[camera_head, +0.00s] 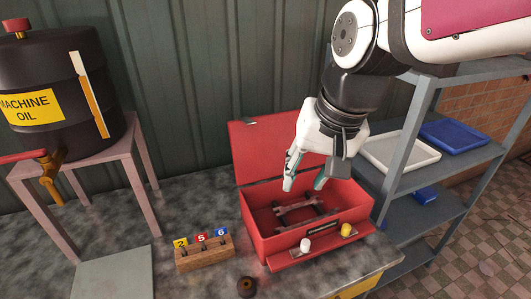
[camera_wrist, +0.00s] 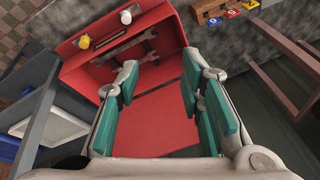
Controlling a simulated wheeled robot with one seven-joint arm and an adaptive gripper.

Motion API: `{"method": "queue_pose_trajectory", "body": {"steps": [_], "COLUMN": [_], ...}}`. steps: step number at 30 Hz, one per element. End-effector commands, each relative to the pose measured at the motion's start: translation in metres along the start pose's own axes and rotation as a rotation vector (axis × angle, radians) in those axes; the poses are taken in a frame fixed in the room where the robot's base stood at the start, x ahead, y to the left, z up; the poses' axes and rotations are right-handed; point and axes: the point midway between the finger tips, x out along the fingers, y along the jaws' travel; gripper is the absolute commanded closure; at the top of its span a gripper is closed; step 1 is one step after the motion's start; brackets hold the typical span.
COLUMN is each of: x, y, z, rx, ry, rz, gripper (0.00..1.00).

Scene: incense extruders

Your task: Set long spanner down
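A red toolbox (camera_head: 338,232) stands open on the bench, with its lid tipped back. It also shows in the wrist view (camera_wrist: 160,105). Dark spanners (camera_head: 298,206) lie on the toolbox floor; in the wrist view they (camera_wrist: 148,46) show near the front wall. They overlap, so I cannot tell which one is the long spanner. My gripper (camera_head: 304,184) points down above the toolbox opening, toward the lid side. In the wrist view its teal-padded fingers (camera_wrist: 160,88) are wide apart with nothing between them, clear of the spanners.
A white knob (camera_head: 305,244) and a yellow knob (camera_head: 346,230) sit on the toolbox's front ledge. A grey shelf (camera_head: 408,177) is close right. An oil drum (camera_head: 65,90) stands far left.

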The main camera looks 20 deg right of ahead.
Motion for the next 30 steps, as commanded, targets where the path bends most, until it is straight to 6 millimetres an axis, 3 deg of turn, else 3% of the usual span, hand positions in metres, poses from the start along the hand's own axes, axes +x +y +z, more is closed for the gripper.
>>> {"method": "queue_pose_trajectory", "body": {"steps": [3, 10, 30], "x": [-0.022, -0.037, -0.039], "y": [0.0, 0.004, 0.004], "z": [0.027, 0.055, 0.058], "rx": [-0.203, -0.435, -0.467], "ry": [0.07, 0.142, 0.151], "rz": [-0.002, 0.026, 0.032], "gripper": [0.65, 0.65, 0.65]}}
